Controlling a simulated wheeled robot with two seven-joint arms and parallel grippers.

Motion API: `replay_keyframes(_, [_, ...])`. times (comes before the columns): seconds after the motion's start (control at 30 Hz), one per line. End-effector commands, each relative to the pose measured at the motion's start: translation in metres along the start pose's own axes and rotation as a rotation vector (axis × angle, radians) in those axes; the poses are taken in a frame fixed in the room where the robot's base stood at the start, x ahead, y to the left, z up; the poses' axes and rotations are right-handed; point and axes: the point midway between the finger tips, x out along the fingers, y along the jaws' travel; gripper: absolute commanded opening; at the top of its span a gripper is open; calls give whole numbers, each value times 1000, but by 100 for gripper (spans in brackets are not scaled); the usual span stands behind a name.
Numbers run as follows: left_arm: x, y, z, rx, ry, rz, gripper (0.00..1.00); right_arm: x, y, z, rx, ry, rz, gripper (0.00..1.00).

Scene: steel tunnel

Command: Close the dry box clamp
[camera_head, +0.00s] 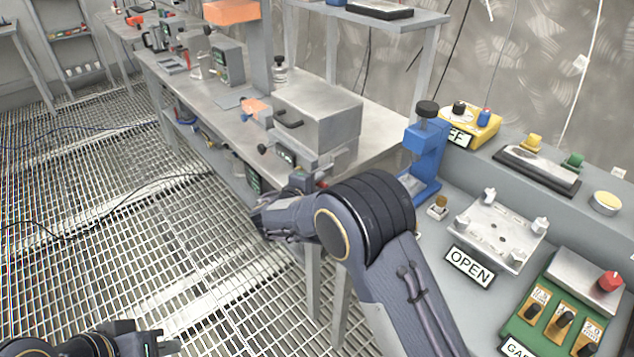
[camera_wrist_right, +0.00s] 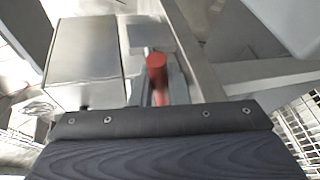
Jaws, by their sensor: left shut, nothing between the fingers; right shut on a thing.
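The dry box is a grey metal box (camera_head: 318,108) with a dark handle on its front, on the long steel bench in the head view. Its grey side also shows in the right wrist view (camera_wrist_right: 85,50). The clamp's red handle (camera_wrist_right: 157,68) stands between the fingers of my right gripper (camera_wrist_right: 160,95), which is shut on it. In the head view my right wrist is beside the near end of the box and mostly hides the gripper and clamp. My left gripper (camera_head: 168,346) is shut and empty at the lower left edge, far from the box.
The steel bench (camera_head: 378,132) carries other devices further back. To the right, a grey console (camera_head: 440,240) holds a blue press (camera_head: 425,155), an OPEN sign (camera_head: 470,266) and a green switch panel (camera_head: 565,310). The grated floor (camera_head: 130,230) at left is clear except for cables.

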Motion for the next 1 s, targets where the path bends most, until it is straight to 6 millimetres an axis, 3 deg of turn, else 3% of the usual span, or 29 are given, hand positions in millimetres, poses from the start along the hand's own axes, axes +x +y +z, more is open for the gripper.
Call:
replay_keyframes(0.6, [-40, 18, -20, 0, 0, 0, 0, -3, 19, -4, -368, -80, -169, 0])
replay_keyframes(1.0, [-53, 24, -27, 0, 0, 0, 0, -2, 22, -8, -511, -111, -233, 0])
